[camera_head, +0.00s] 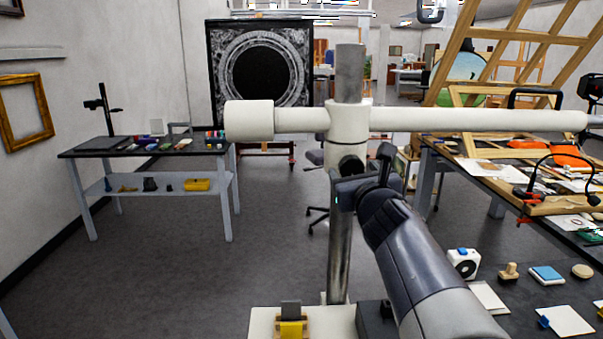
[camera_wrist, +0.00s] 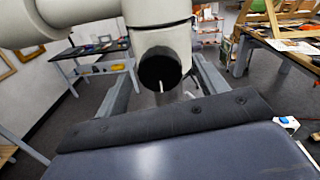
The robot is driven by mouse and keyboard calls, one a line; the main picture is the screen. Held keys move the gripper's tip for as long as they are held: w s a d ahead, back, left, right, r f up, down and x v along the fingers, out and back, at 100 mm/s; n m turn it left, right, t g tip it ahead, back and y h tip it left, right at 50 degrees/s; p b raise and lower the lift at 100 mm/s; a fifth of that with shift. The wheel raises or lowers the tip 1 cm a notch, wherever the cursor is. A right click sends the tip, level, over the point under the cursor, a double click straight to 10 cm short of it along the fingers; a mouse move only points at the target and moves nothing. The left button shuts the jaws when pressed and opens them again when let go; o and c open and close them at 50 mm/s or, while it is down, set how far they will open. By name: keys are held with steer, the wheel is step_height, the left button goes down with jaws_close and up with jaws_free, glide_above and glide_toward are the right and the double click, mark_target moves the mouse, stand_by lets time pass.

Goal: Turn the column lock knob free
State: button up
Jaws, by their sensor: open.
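The column lock knob (camera_head: 350,164) is black and round, set in the front of a white collar (camera_head: 343,138) on a steel column (camera_head: 339,245). In the wrist view the knob (camera_wrist: 160,70) shows as a dark round face with a thin pale pin below its middle. My gripper (camera_head: 364,174) is open, right in front of the knob. In the wrist view grey bars, seemingly the fingers of my gripper (camera_wrist: 166,78), stand apart on either side of the knob. Contact with the knob cannot be told, as my gripper hides part of it in the head view.
A thick white horizontal arm (camera_head: 470,120) crosses above the knob. A cluttered worktable (camera_head: 440,150) is on the right. A small table (camera_head: 75,155) stands at the left. A pale base (camera_head: 262,322) with a yellow piece is below. Open floor (camera_head: 200,270) lies left of the column.

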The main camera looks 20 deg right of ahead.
steer(key=shift+w+d, duration=0.15)
steer(key=shift+w, duration=0.55)
steer(key=c, duration=1)
